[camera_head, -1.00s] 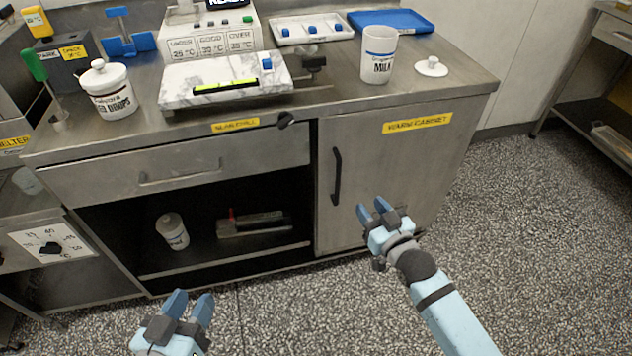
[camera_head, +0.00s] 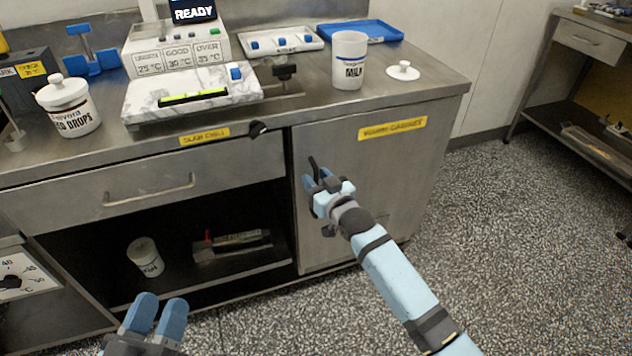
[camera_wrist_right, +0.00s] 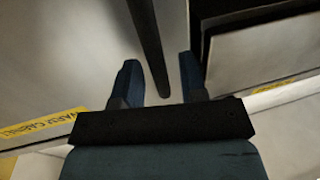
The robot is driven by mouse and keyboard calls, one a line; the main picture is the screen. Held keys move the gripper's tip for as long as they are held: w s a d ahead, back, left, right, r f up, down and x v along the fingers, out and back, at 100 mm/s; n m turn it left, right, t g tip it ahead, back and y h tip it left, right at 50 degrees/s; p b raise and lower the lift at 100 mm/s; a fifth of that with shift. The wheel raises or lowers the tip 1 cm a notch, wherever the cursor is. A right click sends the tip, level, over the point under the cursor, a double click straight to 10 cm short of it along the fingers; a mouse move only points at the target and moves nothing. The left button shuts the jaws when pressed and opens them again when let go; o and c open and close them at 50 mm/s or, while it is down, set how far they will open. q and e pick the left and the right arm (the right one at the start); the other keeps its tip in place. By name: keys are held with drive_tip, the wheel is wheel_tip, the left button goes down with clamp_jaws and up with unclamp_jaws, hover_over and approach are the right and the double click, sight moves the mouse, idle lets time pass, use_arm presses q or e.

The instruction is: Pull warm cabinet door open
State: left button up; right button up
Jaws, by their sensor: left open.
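The warm cabinet door (camera_head: 380,200) is a grey steel panel at the right of the bench, under a yellow label (camera_head: 393,128). It looks closed. Its dark vertical handle (camera_head: 313,165) is mostly hidden behind my right gripper (camera_head: 317,180). In the right wrist view the handle (camera_wrist_right: 147,45) reaches down between the two blue fingers of my right gripper (camera_wrist_right: 158,80). The fingers are apart, with a gap on each side of the handle. My left gripper (camera_head: 157,316) is open and empty at the bottom left, in front of the open shelf.
A drawer (camera_head: 150,185) and an open shelf with a white jar (camera_head: 146,257) lie left of the door. A white milk jug (camera_head: 349,60), a lid (camera_head: 402,71) and a marble slab (camera_head: 190,95) stand on the bench. The speckled floor (camera_head: 500,230) at right is clear.

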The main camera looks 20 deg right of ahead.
drive_tip(key=shift+w, duration=0.2)
clamp_jaws()
drive_tip(key=shift+s, duration=0.1)
